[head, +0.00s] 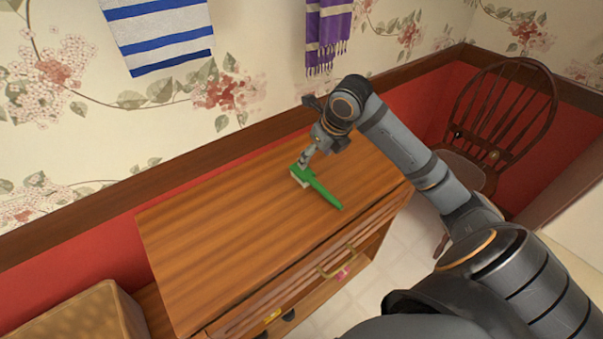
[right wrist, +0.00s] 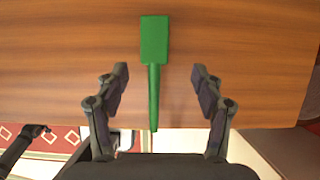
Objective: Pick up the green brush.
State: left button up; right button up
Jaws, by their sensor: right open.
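The green brush (head: 325,193) lies on the wooden cabinet top, its pale bristle side showing at the head end. In the right wrist view the brush (right wrist: 154,60) has its flat rectangular head at the top and its thin handle pointing down. My right gripper (head: 308,156) is just above the brush head in the head view. In the right wrist view my right gripper (right wrist: 159,78) is open, with one finger on each side of the brush and a gap to both. My left gripper does not show in the head view.
The wooden cabinet (head: 215,240) is otherwise bare on top and has a drawer handle (head: 338,262) at its front. A dark wooden chair (head: 500,120) stands right of it. Striped towels (head: 160,35) hang on the wall behind. A tan box-like thing (head: 85,315) is at lower left.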

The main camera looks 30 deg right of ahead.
aim_at(305, 173)
jog(key=x, duration=0.4)
jog(key=shift+a+f, duration=0.1)
jog(key=shift+f, duration=0.2)
jog(key=shift+w+f, duration=0.2)
jog(key=shift+a+f, duration=0.15)
jog(key=shift+f, duration=0.2)
jog(key=x, duration=0.4)
jog(key=shift+a, duration=0.2)
jog(key=shift+f, duration=0.2)
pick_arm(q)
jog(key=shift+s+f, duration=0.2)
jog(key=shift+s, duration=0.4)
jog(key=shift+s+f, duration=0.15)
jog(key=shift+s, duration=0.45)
pick_arm(e)
jog(key=c, duration=1.4)
